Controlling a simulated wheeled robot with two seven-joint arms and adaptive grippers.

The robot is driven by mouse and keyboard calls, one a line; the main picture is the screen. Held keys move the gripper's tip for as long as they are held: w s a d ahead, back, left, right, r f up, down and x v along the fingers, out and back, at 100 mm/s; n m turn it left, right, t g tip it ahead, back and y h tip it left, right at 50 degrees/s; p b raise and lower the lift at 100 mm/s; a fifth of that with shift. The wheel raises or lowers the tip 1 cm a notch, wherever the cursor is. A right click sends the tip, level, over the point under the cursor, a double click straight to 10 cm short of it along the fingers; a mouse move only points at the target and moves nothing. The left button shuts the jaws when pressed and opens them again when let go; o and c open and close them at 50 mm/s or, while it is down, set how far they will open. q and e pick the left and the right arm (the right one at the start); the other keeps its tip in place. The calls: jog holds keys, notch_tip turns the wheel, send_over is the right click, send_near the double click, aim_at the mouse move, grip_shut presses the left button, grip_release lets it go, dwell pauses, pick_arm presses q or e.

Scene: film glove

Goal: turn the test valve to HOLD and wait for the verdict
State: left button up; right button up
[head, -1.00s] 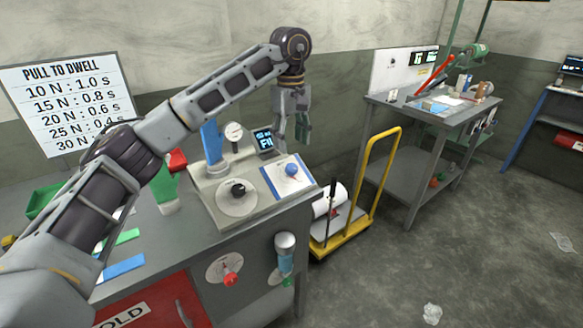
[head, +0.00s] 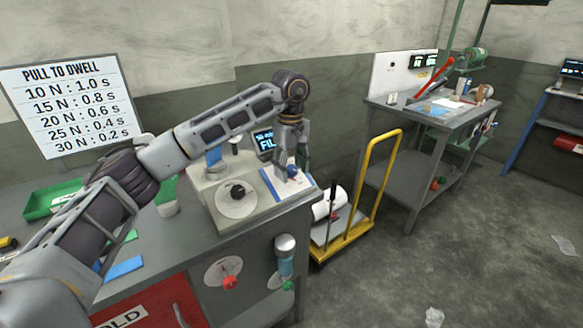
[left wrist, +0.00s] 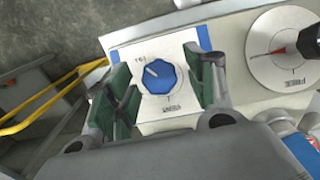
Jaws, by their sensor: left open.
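A blue knob (head: 292,171) sits on a white plate with blue edges on top of the grey test box; it shows clearly in the left wrist view (left wrist: 158,78). A white pointer line on it points to the upper left there, and the plate's small lettering is hard to read. My left gripper (head: 292,164) is open and pointing down. In the left wrist view its green-padded fingers (left wrist: 160,84) stand on either side of the knob, with gaps visible. A small screen (head: 265,139), partly hidden, shows "FIL". My right gripper is not in view.
A black knob on a round dial (head: 237,193) sits left of the plate; a red pointer shows on the dial. A yellow-handled cart (head: 372,200) stands to the right of the bench. A green tray (head: 52,201) lies at the left.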

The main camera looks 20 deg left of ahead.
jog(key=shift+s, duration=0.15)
pick_arm(q)
jog(key=c, duration=1)
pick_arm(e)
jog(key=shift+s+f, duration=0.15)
